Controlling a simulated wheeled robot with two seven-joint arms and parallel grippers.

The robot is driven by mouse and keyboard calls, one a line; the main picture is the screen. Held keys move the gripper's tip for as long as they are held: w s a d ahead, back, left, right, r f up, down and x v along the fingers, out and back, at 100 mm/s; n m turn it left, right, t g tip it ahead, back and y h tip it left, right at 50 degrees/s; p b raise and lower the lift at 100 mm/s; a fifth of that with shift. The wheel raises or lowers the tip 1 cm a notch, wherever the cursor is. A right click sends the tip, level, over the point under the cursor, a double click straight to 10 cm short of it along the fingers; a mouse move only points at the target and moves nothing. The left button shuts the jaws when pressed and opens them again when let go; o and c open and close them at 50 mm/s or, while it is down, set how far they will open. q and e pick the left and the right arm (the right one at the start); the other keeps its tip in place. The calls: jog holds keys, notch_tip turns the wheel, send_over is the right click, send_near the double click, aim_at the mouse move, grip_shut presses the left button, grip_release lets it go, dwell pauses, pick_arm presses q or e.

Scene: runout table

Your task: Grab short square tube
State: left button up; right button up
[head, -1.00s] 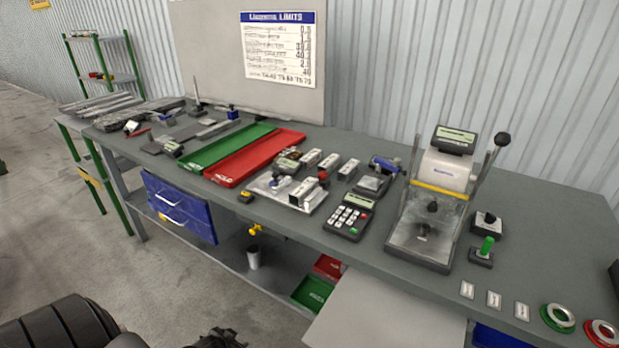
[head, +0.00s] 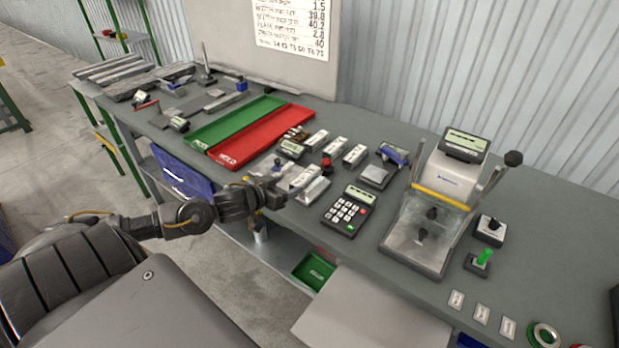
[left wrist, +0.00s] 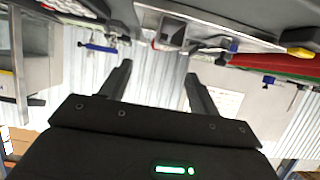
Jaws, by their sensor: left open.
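Several short square tubes lie on the bench: a row of light metal ones with white labels, including one tube (head: 317,140), a middle tube (head: 337,146) and a right tube (head: 355,155). Another short square tube (head: 302,177) sits on the metal plate nearer the front edge. My left gripper (head: 277,190) is at the bench's front edge, just left of that plate; its fingertips are hard to make out in the head view. In the left wrist view its two fingers (left wrist: 158,82) are apart with nothing between them. My right gripper is out of view.
Behind the plate are a green tray (head: 232,124) and a red tray (head: 262,134). A calculator-like keypad (head: 347,210) lies to the right, then a test stand (head: 440,195) with levers.

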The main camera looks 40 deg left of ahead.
aim_at(304, 176)
pick_arm(q)
jog(key=shift+x, duration=0.95)
jog(key=x, duration=0.2)
jog(key=shift+w+a+f+p, duration=0.15)
jog(key=shift+w+a+p, duration=0.05)
jog(key=shift+w+p, duration=0.1)
jog(key=shift+w+f, duration=0.1)
jog(key=shift+w, duration=0.05)
jog(key=x, duration=0.1)
jog(key=p+x, duration=0.1)
jog(key=x, duration=0.2)
jog(key=shift+w+a+p, duration=0.2)
jog(key=shift+a+p, duration=0.1)
jog(key=shift+p, duration=0.1)
jog(key=shift+w+f, duration=0.15)
jog(key=shift+w, duration=0.1)
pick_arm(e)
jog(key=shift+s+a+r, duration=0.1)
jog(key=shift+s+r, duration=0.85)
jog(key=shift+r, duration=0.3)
pick_arm(q)
jog(key=shift+s, duration=0.1)
